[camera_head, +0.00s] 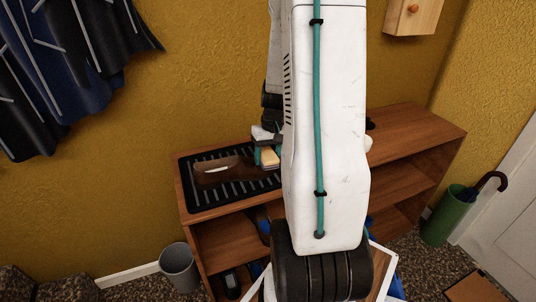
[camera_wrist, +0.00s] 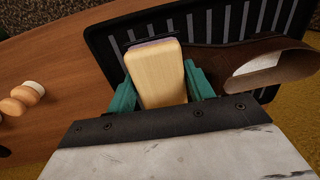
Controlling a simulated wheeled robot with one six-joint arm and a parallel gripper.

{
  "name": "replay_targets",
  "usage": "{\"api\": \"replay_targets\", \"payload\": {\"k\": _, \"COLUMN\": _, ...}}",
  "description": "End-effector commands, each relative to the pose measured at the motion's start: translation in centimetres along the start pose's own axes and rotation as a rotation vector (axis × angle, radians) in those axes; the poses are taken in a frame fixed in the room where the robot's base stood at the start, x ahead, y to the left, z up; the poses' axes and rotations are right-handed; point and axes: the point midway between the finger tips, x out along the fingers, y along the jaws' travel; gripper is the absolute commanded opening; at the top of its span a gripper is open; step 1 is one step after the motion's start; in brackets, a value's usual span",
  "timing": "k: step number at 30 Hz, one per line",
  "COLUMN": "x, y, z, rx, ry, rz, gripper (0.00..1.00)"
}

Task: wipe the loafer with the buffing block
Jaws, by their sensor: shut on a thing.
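The brown loafer (camera_head: 222,173) lies on a black ribbed tray (camera_head: 196,209) on top of a wooden shelf unit. My gripper (camera_head: 267,155) is beside the loafer's right end, partly hidden by my arm. In the wrist view my gripper (camera_wrist: 160,88) has its teal fingers shut on the buffing block (camera_wrist: 158,75), a pale wooden block with a thin purple-grey layer at its far end. The loafer (camera_wrist: 225,62) extends to the right of the block there, its opening facing right. I cannot tell whether block and loafer touch.
Bare wooden shelf top (camera_wrist: 60,65) lies left of the tray in the wrist view, with a rounded wooden item (camera_wrist: 24,97) on it. A grey bin (camera_head: 178,266) and a green umbrella stand (camera_head: 440,220) stand on the floor. Dark clothes (camera_head: 75,60) hang at the left.

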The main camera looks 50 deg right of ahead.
Motion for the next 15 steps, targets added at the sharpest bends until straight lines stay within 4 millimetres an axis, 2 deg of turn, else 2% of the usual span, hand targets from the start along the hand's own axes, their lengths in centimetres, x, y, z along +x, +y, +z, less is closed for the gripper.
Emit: {"api": "replay_targets", "payload": {"k": 15, "x": 0.79, "y": 0.00, "z": -0.09, "rx": 0.000, "ry": 0.000, "rz": 0.000, "gripper": 0.34}}
